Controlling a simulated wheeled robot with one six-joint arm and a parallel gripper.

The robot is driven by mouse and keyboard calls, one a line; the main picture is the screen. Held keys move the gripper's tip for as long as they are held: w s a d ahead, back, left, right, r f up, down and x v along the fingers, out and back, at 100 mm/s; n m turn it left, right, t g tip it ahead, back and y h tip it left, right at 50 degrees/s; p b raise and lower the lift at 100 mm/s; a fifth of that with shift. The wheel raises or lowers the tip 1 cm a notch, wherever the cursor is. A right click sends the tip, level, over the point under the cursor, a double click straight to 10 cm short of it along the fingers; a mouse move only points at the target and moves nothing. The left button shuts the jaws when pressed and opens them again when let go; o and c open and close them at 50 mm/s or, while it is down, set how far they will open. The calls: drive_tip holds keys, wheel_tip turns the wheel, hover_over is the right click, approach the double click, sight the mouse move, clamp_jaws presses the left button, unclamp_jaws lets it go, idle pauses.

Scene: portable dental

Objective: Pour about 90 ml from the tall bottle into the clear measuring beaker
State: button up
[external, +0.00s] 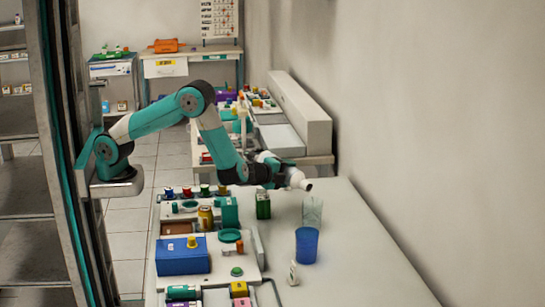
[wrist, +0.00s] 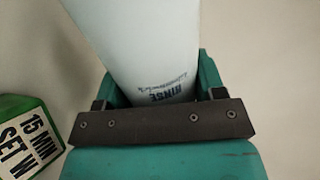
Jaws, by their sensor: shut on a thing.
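My gripper (external: 276,172) is shut on the tall bottle (external: 296,179), which is white. The bottle is tipped far over, close to level, with its narrow end pointing right and slightly down. That end is just above the clear measuring beaker (external: 312,211), which stands upright on the bench. In the wrist view the white bottle (wrist: 140,45) with "RINSE" lettering lies between my gripper's fingers (wrist: 160,92). The beaker does not show there. I cannot make out a stream or the level in the beaker.
A blue cup (external: 306,246) stands in front of the beaker, with a small white bottle (external: 293,273) nearer. A green box (external: 263,207) stands left of the beaker; it shows in the wrist view (wrist: 22,135). Trays with jars crowd the left. The bench's right side (external: 365,255) is clear.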

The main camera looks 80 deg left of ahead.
idle(0.5)
drive_tip(key=f+n+b, duration=0.1)
drive_tip(key=b, duration=0.1)
drive_tip(key=f+b, duration=0.1)
drive_tip(key=b, duration=0.1)
drive_tip(key=shift+s+a+f+n+h, duration=0.1)
drive_tip(key=shift+a+f+n+h, duration=0.1)
drive_tip(key=shift+f+n+h, duration=0.15)
drive_tip(key=shift+s+a+f+n+t+h+b, duration=0.1)
drive_tip(key=shift+a+n+t+h+b, duration=0.1)
drive_tip(key=shift+n+b, duration=0.4)
drive_tip(key=shift+s+a+f+n+t+h+b, duration=0.1)
drive_tip(key=shift+a+n+t+b, duration=0.2)
drive_tip(key=shift+b, duration=0.35)
drive_tip(key=shift+d+r+n, duration=0.25)
drive_tip(key=shift+r+n, duration=0.15)
drive_tip(key=shift+n, duration=0.05)
drive_tip(key=shift+w+d+r, duration=0.1)
drive_tip(key=shift+d+r, duration=0.05)
drive_tip(key=shift+r, duration=0.05)
drive_tip(key=shift+f+h+b, duration=0.1)
drive_tip(key=shift+h+b, duration=0.15)
drive_tip(key=shift+b, duration=0.3)
drive_tip(key=shift+w+d+r+n, duration=0.1)
drive_tip(key=shift+r+n, duration=0.25)
drive_tip(key=shift+n, duration=0.15)
